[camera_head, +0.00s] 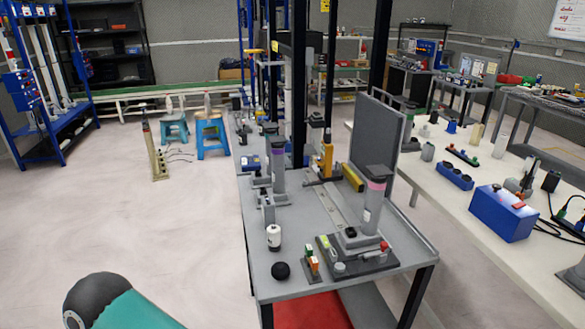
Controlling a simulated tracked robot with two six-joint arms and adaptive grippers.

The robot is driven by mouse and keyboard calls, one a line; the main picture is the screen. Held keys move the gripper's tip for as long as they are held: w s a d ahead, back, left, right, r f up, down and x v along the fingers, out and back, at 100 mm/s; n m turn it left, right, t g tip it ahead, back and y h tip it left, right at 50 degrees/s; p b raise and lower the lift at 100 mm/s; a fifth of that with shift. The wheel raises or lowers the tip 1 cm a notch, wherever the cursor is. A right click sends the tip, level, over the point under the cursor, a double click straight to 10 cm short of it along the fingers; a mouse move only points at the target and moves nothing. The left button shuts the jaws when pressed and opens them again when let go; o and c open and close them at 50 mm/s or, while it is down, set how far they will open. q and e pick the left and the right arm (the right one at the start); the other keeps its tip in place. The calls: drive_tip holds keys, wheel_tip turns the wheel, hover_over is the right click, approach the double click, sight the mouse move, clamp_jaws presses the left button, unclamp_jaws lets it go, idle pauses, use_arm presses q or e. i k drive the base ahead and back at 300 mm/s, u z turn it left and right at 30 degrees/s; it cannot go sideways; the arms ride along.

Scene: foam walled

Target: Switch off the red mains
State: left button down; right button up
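Several small red parts show, and I cannot tell for sure which is the red mains. A blue box (500,217) on the long white table at the right has a small red switch-like part (518,205) on its top; its position is too small to read. A red knob (384,246) sits on the dark fixture (358,262) at the front of the grey table. Neither of my grippers is in view. A black and teal part at the bottom left looks like my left arm, well apart from both tables.
The grey table (293,286) stands in the middle, with an upright grey panel (377,137) and clear cylinders. The long white table (480,262) holds a blue three-hole block (454,178) and black cables. Blue stools (212,135) stand behind. The floor at the left is open.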

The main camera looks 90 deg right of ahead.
sight(519, 205)
drive_tip(key=u, duration=0.2)
drive_tip(key=i, duration=0.65)
drive_tip(key=z, duration=1.75)
drive_tip(key=i, duration=0.2)
drive_tip(key=z, duration=2.15)
drive_tip(key=i, duration=0.2)
drive_tip(key=z, duration=1.2)
drive_tip(key=i, duration=0.3)
drive_tip(key=z, duration=0.35)
drive_tip(key=i, duration=1.4)
drive_tip(key=u, duration=0.5)
